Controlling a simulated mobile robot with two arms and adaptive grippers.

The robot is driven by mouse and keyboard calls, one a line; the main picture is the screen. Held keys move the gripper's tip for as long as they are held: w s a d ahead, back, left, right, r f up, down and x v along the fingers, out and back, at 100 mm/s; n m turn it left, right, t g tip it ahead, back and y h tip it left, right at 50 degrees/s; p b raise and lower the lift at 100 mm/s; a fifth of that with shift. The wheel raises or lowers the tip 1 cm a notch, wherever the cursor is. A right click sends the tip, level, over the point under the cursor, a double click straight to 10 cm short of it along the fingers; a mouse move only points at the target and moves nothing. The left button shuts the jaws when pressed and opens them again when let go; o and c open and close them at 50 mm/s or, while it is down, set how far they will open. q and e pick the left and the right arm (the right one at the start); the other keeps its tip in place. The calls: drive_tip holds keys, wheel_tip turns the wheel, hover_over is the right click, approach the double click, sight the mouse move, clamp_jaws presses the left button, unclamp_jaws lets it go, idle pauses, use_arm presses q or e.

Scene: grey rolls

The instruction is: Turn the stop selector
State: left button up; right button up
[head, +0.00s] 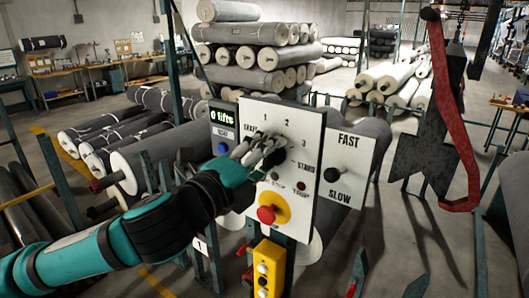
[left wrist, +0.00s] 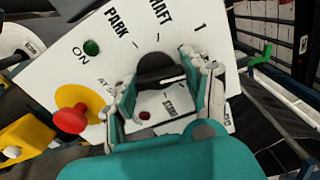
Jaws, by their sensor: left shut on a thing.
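The stop selector is a black knob (left wrist: 155,68) on a white upright panel (head: 305,200), with printed positions around it, including 1, 2 and 3 in the head view. My left gripper (head: 268,150) reaches the panel from the left and covers most of the knob there. In the left wrist view the two fingers of my left gripper (left wrist: 161,80) stand on either side of the knob, shut on it. Which mark the knob points at is not clear. My right gripper is in neither view.
A red mushroom button (head: 266,214) on a yellow plate sits below the knob. A FAST/SLOW board (head: 350,150) with its own black knob (head: 333,175) is at the right. A yellow button box (head: 268,268) hangs below. Grey rolls (head: 240,57) are stacked behind.

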use_arm(q)
drive_tip(key=shift+m, duration=0.9)
drive_tip(key=o, duration=1.2)
drive_tip(key=shift+c, duration=0.2)
drive_tip(key=v, duration=0.7)
drive_tip(key=shift+s, duration=0.2)
